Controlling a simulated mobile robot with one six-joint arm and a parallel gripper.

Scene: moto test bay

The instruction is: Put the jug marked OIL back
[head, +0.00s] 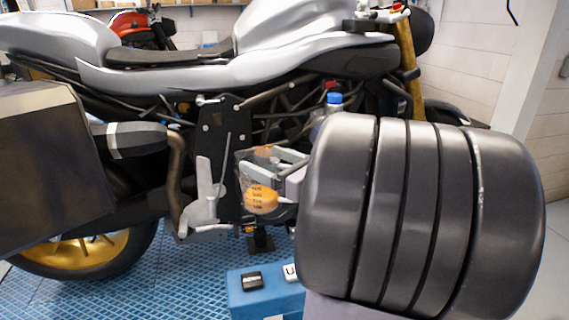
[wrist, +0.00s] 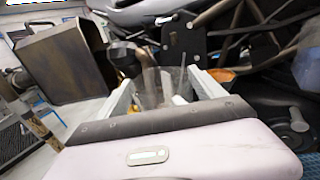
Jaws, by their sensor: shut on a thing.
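A clear jug (head: 258,197) with dark graduation marks and orange liquid in its lower part is in front of the motorcycle's lower frame in the head view. I cannot read the word OIL on it. My gripper (head: 274,164) comes in from the right and is shut on the jug's upper part. In the wrist view my gripper's (wrist: 168,88) two pale fingers stand on either side of the clear jug wall (wrist: 160,92). The jug looks about upright and off the floor. My dark arm link hides what lies to the right of it.
A silver motorcycle (head: 190,75) stands close behind the jug. A blue box (head: 262,298) with a black item (head: 251,280) and a partly hidden white label (head: 292,272) on it is below. A blue-capped bottle (head: 334,104) shows beyond my arm. Blue grating (head: 185,275) covers the floor.

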